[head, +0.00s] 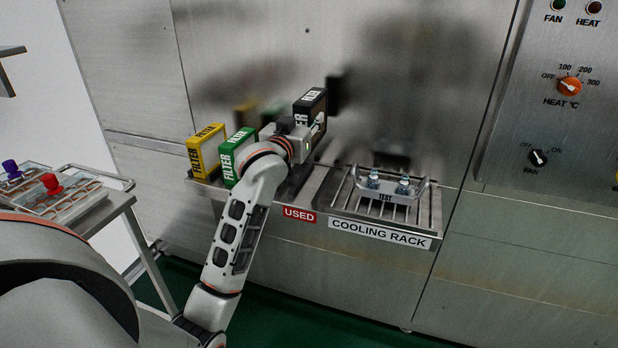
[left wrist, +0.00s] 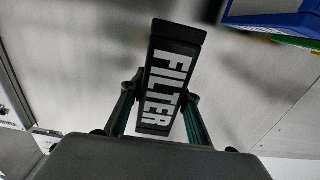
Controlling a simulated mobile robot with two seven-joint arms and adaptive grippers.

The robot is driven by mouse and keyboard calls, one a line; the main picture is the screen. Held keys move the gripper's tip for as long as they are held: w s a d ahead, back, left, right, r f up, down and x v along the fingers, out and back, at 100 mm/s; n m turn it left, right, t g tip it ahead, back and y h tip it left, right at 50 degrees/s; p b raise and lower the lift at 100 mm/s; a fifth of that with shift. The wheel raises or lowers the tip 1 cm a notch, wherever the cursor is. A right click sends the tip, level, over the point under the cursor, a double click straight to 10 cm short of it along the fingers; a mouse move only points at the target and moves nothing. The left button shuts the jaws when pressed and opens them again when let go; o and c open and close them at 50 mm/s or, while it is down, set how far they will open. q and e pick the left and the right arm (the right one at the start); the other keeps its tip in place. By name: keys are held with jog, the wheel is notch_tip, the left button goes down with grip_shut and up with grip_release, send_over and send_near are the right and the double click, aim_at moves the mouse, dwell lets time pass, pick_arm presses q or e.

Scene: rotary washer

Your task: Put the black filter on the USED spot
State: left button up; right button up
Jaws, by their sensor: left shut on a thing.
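The black filter (head: 311,98), with white lettering, is held upright above the shelf near the metal back wall. My left gripper (head: 318,127) is shut on it; in the left wrist view the filter (left wrist: 168,80) sits between the two fingers. The red USED label (head: 299,214) is on the shelf's front edge, below and slightly left of the filter. The shelf surface behind that label (head: 308,188) is partly hidden by my left arm. My right gripper is not in view.
A yellow filter (head: 206,151) and a green filter (head: 236,157) stand on the shelf's left. The cooling rack (head: 420,208) at right bears a metal TEST piece (head: 388,194). A tray (head: 75,200) with purple-topped and red-topped items is at far left. A control panel (head: 560,100) is at right.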

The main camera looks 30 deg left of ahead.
pick_arm(q)
notch_tip(320, 180, down, 15)
jog(key=b, duration=0.3)
jog(key=shift+b, duration=0.3)
jog(key=shift+f, duration=0.1)
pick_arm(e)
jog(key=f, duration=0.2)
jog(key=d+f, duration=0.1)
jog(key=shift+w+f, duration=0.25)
pick_arm(q)
jog(key=o, duration=1.3)
jog(key=shift+c, duration=0.2)
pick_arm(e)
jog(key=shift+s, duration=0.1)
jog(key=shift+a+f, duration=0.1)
